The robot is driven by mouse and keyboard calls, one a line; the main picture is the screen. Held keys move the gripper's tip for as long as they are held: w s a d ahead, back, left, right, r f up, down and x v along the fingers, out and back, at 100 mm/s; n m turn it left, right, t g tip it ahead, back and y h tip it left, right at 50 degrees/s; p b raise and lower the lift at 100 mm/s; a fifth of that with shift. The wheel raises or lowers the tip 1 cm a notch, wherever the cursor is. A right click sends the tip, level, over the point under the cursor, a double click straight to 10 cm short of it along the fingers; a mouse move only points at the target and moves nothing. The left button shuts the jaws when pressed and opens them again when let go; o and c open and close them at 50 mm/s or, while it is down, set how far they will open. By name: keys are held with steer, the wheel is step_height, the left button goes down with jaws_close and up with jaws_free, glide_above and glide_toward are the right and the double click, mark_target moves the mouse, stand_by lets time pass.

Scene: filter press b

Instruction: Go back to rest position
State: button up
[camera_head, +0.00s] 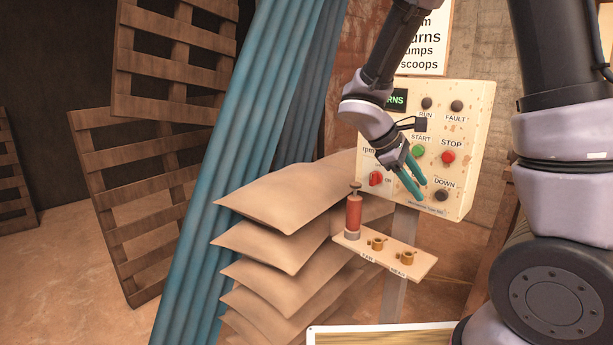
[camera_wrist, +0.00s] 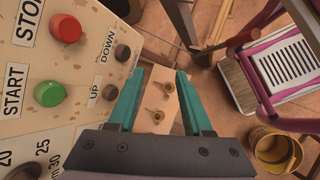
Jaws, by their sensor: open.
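My gripper (camera_head: 412,178) is open and empty, with teal fingers, in front of the control panel (camera_head: 480,120) in the head view. In the wrist view my gripper (camera_wrist: 158,92) has its two fingers spread apart, with the small shelf seen between and beyond them. The panel also shows in the wrist view (camera_wrist: 75,60), left of the fingers. It bears a green START button (camera_head: 418,150), a red STOP button (camera_head: 448,157), a dark DOWN button (camera_head: 441,195) and a red rpm knob (camera_head: 376,178). The fingers cover part of the panel's lower middle in the head view.
A wooden shelf (camera_head: 428,266) below the panel holds a red cylinder (camera_head: 354,215) and two small brass cups. Stacked sacks (camera_head: 285,200), blue pipes (camera_head: 232,150) and pallets (camera_head: 160,140) stand left. A pink-framed step (camera_wrist: 285,70) and yellow bucket (camera_wrist: 275,152) show in the wrist view.

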steer(key=s+r+m+t+y, duration=0.3)
steer(key=s+r+m+y, duration=0.2)
steer(key=r+m, duration=0.2)
steer(key=s+r+m+t+y, duration=0.3)
steer(key=s+r+m, duration=0.3)
steer(key=r+m, duration=0.2)
step_height(320, 180, up, 3)
steer(key=shift+s+a+f+t+y, duration=0.2)
steer(key=shift+a+t+y, duration=0.15)
steer(key=shift+y, duration=0.55)
